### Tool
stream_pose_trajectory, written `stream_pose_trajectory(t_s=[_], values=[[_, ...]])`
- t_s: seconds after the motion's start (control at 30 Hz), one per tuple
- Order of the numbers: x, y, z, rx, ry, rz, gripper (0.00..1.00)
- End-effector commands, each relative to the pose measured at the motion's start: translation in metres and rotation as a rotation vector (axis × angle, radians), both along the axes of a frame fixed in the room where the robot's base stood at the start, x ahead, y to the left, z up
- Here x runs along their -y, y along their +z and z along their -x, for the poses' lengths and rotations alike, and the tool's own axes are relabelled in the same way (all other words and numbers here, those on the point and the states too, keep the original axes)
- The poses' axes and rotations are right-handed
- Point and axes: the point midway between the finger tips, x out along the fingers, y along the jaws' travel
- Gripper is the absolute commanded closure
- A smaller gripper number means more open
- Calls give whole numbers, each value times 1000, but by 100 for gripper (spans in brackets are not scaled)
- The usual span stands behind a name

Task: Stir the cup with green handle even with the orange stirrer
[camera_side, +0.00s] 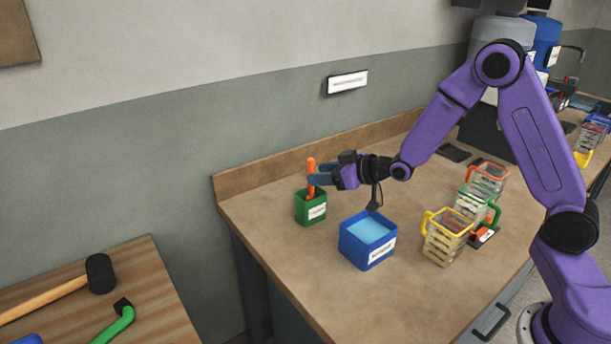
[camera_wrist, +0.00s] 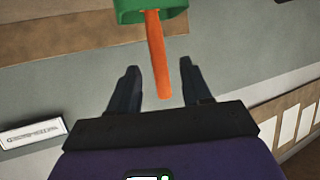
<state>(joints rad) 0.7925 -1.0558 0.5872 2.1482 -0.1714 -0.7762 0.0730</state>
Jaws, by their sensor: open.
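The orange stirrer (camera_side: 311,171) stands upright in a green holder (camera_side: 310,208) at the back left of the bench. In the wrist view the stirrer (camera_wrist: 158,60) runs from the green holder (camera_wrist: 150,8) to between my fingers. My gripper (camera_side: 318,180) is open around the stirrer's upper part, with a gap on each side in the wrist view (camera_wrist: 160,90). The cup with the green handle (camera_side: 472,203) stands at the right of the bench, between a yellow-handled cup (camera_side: 446,240) and an orange-handled cup (camera_side: 487,178). Its contents are not clear.
A blue square container (camera_side: 352,250) with light blue liquid and a white label stands in front of my gripper. A dark flat item (camera_side: 453,152) lies at the back. A lower wooden table (camera_side: 160,315) at left holds a mallet (camera_side: 100,273). The bench's front middle is clear.

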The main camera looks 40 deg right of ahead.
Motion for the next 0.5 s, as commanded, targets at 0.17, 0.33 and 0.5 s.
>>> stream_pose_trajectory(t_s=[0.17,0.33,0.5], values=[[-10,-12,-24,-1,1,0,52],[-16,-18,-40,0,0,0,52],[-20,-22,-48,-1,0,0,52]])
